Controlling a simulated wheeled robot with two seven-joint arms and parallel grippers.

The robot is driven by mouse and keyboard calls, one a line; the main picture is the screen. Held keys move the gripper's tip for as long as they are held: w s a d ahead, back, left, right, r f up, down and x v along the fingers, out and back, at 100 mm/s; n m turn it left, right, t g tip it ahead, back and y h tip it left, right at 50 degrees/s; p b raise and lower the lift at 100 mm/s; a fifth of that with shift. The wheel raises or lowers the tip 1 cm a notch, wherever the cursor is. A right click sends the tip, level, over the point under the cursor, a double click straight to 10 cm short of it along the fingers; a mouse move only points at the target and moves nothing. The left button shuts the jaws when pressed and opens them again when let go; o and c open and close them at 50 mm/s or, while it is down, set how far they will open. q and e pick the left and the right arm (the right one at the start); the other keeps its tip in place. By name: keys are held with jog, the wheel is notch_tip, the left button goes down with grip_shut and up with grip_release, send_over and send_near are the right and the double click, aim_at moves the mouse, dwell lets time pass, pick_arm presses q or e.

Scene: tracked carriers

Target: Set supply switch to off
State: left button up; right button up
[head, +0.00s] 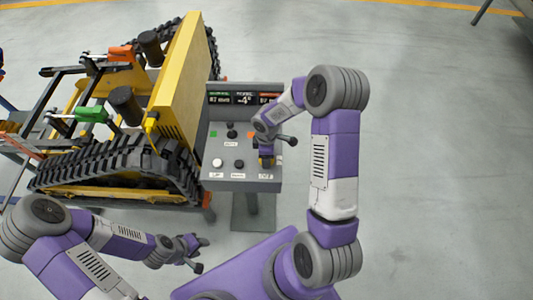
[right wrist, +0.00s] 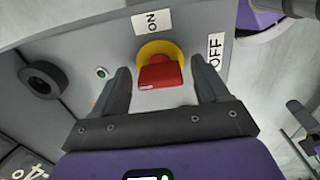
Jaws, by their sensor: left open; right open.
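The supply switch has a red handle (right wrist: 160,74) on a round yellow base (right wrist: 150,50). In the right wrist view an ON label (right wrist: 152,22) is above it and an OFF label (right wrist: 215,52) is to its right. I cannot tell surely which label the handle points at. My right gripper (right wrist: 165,82) is open, with one finger on each side of the red handle and gaps visible. In the head view my right arm reaches down over the control console (head: 218,176) and mostly hides the switch. My left gripper (head: 202,254) is open and empty, low and left of the console.
The console also carries dark knobs, a white knob (head: 217,162), a green marker and a display strip (head: 235,98). In the right wrist view a black knob (right wrist: 42,80) is at left. A yellow tracked carrier (head: 180,80) stands close left. The floor at right is clear.

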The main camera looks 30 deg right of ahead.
notch_tip(320, 180, up, 8)
jog(key=shift+f, duration=0.2)
dwell(0.3)
dwell(0.5)
